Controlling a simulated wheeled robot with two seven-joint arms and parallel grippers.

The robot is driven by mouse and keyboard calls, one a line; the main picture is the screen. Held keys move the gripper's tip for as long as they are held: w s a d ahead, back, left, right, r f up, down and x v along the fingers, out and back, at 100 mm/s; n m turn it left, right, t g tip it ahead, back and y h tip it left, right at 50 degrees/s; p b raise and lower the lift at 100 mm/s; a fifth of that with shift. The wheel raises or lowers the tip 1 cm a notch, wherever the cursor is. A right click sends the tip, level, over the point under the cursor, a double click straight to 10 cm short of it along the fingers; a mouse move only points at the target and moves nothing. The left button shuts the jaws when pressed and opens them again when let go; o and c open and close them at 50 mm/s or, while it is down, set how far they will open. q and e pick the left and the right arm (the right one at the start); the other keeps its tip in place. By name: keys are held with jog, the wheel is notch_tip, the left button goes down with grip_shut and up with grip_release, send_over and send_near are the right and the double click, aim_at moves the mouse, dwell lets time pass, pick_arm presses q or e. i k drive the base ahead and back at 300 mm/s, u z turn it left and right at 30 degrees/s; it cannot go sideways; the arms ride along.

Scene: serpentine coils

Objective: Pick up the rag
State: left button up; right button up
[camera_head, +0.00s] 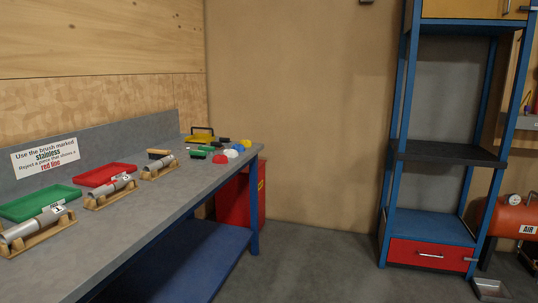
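No thing in view can be clearly made out as a rag. At the far end of the workbench (190,187) lie small rounded lumps: a red one (220,159), a white one (231,153), a blue one (239,147) and a yellow one (246,142). They are too small to tell whether any is cloth. A flat yellow item (198,138) with a dark handle lies behind them. Neither of my grippers is in view.
A green tray (40,203), a red tray (104,175) and metal tubes on wooden cradles (38,232) stand along the bench. Green-and-black brushes (201,151) lie near the lumps. A blue shelf rack (434,152) stands right. The floor (330,265) between is clear.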

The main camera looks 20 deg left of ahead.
aim_at(230, 152)
jog(key=z, duration=0.1)
jog(key=i, duration=2)
jog(key=u, duration=0.55)
jog(key=i, duration=1.7)
jog(key=u, duration=2.1)
jog(key=i, duration=0.7)
jog(key=u, duration=0.55)
